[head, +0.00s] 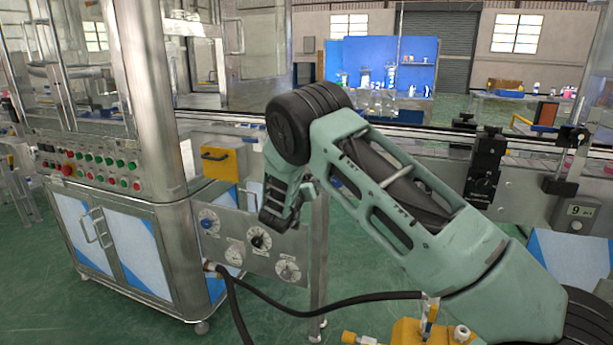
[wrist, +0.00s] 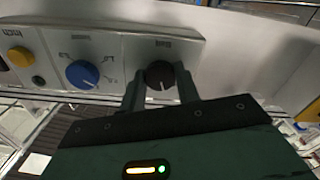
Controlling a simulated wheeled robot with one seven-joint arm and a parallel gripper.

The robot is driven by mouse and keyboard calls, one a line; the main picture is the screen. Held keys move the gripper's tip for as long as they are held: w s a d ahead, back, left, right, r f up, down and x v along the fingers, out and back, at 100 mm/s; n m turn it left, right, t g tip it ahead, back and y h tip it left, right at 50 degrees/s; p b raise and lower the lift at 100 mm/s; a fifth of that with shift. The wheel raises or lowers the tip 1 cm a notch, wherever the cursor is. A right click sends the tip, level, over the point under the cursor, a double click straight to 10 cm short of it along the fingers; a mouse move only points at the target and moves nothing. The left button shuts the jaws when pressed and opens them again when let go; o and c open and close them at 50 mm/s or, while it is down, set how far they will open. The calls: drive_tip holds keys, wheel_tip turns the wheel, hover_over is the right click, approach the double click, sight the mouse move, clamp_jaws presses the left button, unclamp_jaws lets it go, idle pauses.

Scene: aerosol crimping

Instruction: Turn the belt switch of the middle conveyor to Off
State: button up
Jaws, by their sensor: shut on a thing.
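In the wrist view, a light grey control box holds a black knob (wrist: 160,75) and, to its left, a blue knob (wrist: 83,74) with small marks around it. The lettering is too blurred to read, so I cannot tell which knob is the belt switch. My gripper (wrist: 160,88) has one finger on each side of the black knob and is shut on it. The black knob's white line points roughly down in the picture. In the head view my gripper (head: 275,217) hangs at the front panel; its fingertips are hard to make out.
The panel (head: 275,222) in the head view carries several dials, including a blue one (head: 209,221). A yellow box (head: 221,162) sits above it. A cabinet with buttons (head: 100,170) stands at left. A yellow button (wrist: 20,57) is left of the blue knob.

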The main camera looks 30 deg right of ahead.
drive_tip(key=shift+n+p, duration=1.95)
drive_tip(key=shift+n, duration=1.05)
drive_tip(key=o, duration=1)
drive_tip(key=v, duration=1.7)
drive_tip(key=shift+s+a+f+b, duration=0.1)
drive_tip(key=shift+s+a+b, duration=0.1)
drive_tip(key=shift+b, duration=0.1)
